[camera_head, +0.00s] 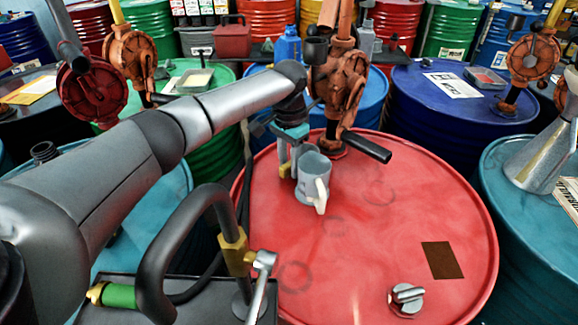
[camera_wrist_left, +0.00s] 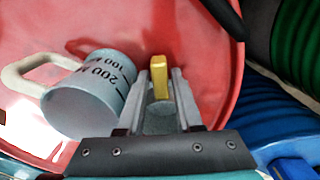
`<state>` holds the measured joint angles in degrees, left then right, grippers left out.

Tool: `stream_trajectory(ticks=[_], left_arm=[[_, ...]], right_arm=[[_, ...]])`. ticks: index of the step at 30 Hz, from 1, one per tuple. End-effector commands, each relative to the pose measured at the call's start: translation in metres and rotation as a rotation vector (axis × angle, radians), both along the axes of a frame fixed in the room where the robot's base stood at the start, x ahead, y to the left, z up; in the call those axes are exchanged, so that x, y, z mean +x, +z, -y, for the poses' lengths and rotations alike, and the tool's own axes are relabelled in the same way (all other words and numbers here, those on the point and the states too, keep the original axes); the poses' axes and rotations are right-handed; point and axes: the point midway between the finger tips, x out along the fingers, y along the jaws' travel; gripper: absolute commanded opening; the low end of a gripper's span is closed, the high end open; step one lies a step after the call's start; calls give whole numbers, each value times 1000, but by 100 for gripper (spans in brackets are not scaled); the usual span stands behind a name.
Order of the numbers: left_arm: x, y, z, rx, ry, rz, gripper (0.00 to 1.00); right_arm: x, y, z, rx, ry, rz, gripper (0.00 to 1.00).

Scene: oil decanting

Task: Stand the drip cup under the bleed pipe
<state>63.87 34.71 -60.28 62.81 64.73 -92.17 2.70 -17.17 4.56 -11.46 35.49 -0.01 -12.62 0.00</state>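A grey mug (camera_head: 312,168) with a cream handle stands upright on the red drum (camera_head: 400,215). In the left wrist view the mug (camera_wrist_left: 90,105) shows measuring marks, left of the fingers and outside them. My left gripper (camera_head: 290,164) points down beside the mug, on its left in the head view. In the left wrist view, a small grey-green rounded surface (camera_wrist_left: 160,118) and a yellow piece (camera_wrist_left: 159,76) show between the fingers of my left gripper (camera_wrist_left: 162,85). I cannot tell whether the fingers grip them, or which thing is the drip cup or bleed pipe. My right gripper is out of view.
A rusty hand pump (camera_head: 340,85) with a black crank handle (camera_head: 366,147) rises behind my gripper. A hose nozzle with a brass fitting (camera_head: 236,252) is in the foreground. A bung cap (camera_head: 406,298) and brown patch (camera_head: 441,260) lie on the red drum. Its right side is mostly clear.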

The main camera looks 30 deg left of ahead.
Motion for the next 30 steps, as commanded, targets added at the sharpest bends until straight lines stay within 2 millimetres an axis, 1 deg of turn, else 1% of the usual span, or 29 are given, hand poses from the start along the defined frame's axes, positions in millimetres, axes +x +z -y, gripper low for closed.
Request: stream_trajectory(ticks=[1, 9, 12, 15, 18, 21, 30], left_arm=[[1, 12, 0, -2, 0, 5, 34], [2, 72, 0, -2, 1, 6, 34], [1, 89, 0, -2, 1, 5, 34], [1, 102, 0, -2, 2, 5, 34], [1, 109, 0, -2, 2, 2, 34], [1, 112, 0, -2, 1, 2, 34], [1, 112, 0, -2, 1, 2, 34]], right_arm=[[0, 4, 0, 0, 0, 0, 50], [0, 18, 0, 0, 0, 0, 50], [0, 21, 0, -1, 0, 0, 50], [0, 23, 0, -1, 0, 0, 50], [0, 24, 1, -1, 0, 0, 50], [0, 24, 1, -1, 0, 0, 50], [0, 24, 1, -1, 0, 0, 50]])
